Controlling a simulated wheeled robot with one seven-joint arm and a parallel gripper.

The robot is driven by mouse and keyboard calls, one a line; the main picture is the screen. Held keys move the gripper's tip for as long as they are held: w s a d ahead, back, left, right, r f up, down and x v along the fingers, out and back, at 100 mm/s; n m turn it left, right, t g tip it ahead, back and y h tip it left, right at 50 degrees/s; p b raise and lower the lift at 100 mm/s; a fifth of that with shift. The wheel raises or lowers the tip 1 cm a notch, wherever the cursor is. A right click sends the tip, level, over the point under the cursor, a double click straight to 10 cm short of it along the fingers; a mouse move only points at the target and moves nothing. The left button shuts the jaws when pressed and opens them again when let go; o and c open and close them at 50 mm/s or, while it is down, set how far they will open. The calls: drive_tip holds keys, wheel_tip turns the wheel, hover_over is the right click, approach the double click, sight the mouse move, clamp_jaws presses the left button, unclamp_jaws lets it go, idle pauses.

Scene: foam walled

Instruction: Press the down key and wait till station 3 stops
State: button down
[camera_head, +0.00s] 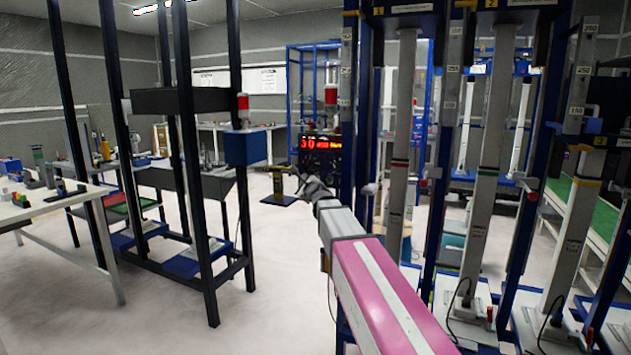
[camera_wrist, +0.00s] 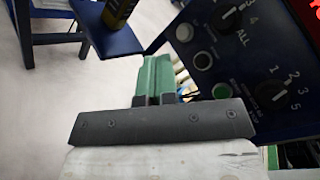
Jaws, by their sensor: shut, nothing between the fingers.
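My gripper (camera_wrist: 158,62), with green fingers, is shut and empty in the wrist view. Its tips are left of a dark blue control panel (camera_wrist: 250,58), apart from the buttons as far as I can tell. The panel has a white button (camera_wrist: 184,32), a black button (camera_wrist: 205,60), a green button (camera_wrist: 222,90) and two numbered knobs. I cannot read which button is the down key. In the head view my gripper (camera_head: 299,178) is small, below the lit red display (camera_head: 320,143). Station 3 (camera_head: 577,205) is the column at right with a yellow-blue "3" label (camera_head: 599,141).
Stations 1 (camera_head: 402,120) and 2 (camera_head: 487,170) stand left of station 3, with blue posts close to my arm. A black frame (camera_head: 205,200) with a blue box (camera_head: 246,146) stands left. A white table (camera_head: 55,205) is at far left.

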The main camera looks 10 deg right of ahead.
drive_tip(key=w+d, duration=0.3)
drive_tip(key=w, duration=0.3)
drive_tip(key=shift+w+d, duration=0.25)
drive_tip(key=shift+d, duration=0.15)
idle(1.8)
drive_tip(key=shift+w+d, duration=0.2)
drive_tip(key=shift+w, duration=0.15)
